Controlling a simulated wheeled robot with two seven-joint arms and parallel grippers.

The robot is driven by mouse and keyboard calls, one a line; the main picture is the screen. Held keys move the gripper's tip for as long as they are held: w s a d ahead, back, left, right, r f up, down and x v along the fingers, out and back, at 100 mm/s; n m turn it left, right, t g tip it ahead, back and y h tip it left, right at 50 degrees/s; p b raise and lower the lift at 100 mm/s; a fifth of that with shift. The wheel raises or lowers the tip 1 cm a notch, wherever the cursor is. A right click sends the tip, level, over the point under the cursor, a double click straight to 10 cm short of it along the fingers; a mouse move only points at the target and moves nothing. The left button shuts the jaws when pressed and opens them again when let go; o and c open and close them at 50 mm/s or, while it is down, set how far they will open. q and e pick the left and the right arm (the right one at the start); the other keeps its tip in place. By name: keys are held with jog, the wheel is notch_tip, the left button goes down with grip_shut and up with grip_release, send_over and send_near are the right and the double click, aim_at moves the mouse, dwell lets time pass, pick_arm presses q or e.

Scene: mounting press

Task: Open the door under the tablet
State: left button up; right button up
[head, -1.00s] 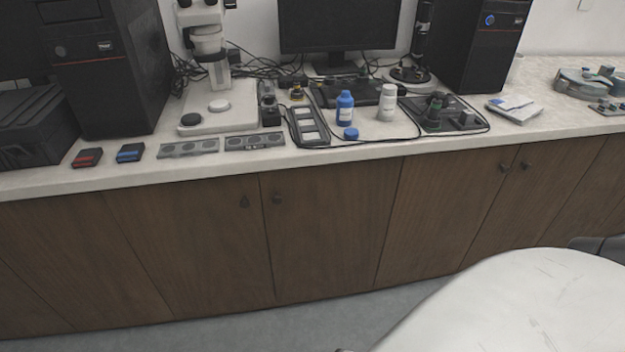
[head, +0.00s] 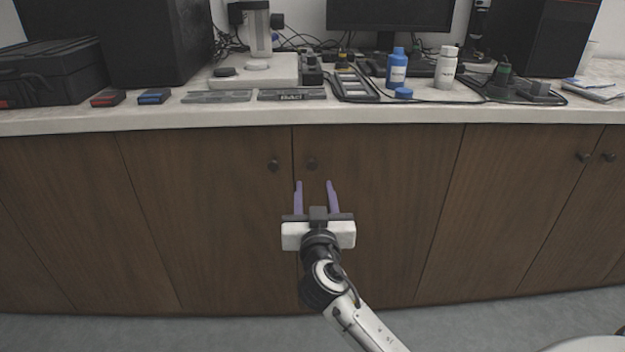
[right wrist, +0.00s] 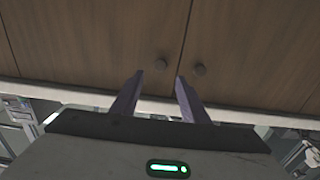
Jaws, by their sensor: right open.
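Brown wooden doors line the front of the cabinet. The door (head: 385,225) right of the middle seam stands shut, with a dark round knob (head: 311,163) near its upper left corner. A flat dark frame with pale panels (head: 355,85) lies on the counter above this door; I cannot tell if it is the tablet. My right gripper (head: 315,183) is open and empty, its two purple fingers pointing at this door just below the knob. In the right wrist view, this knob (right wrist: 162,63) shows beyond the gap between the fingers, apparently untouched. My left gripper is not in view.
The neighbouring door (head: 205,220) has its own knob (head: 273,165) close by, across the seam. The pale counter (head: 230,118) overhangs the doors and holds a blue bottle (head: 397,68), a white bottle (head: 446,70) and a monitor.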

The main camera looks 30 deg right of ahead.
aim_at(312, 167)
jog(key=b+x, duration=0.1)
jog(key=x, duration=0.7)
jog(key=shift+w+d, duration=0.1)
jog(key=shift+w, duration=0.15)
grip_shut()
